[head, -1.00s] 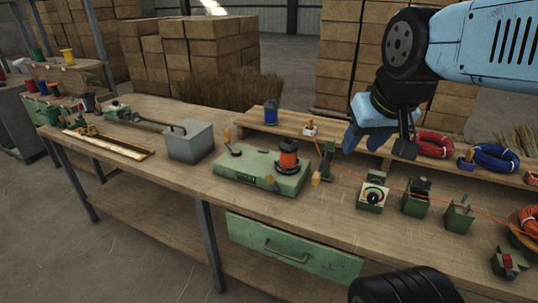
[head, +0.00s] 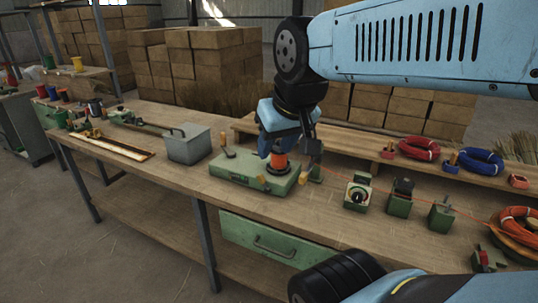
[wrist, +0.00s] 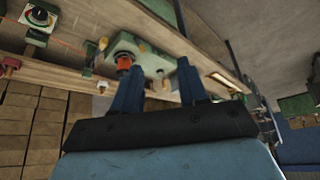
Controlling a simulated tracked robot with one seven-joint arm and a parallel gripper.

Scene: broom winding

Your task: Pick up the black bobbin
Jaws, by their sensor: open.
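A small dark bobbin (head: 96,107), which looks black, stands near the far left end of the workbench (head: 150,180), among other coloured bobbins. My gripper (head: 283,146) is open and empty, far to the right of it. In the head view my gripper overlaps the green winding machine (head: 232,170) and its orange-red spool (head: 279,161). In the wrist view both blue fingers (wrist: 160,64) are spread apart with nothing between them. The orange-red spool (wrist: 124,62) shows beside one finger. I cannot make out the black bobbin in the wrist view.
A grey box (head: 188,144) and a long wooden tray (head: 108,143) lie between the machine and the bobbins. A green tool with a long rod (head: 150,123) lies behind the tray. Coiled red (head: 418,149) and blue wires (head: 481,161) sit on the raised shelf at right.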

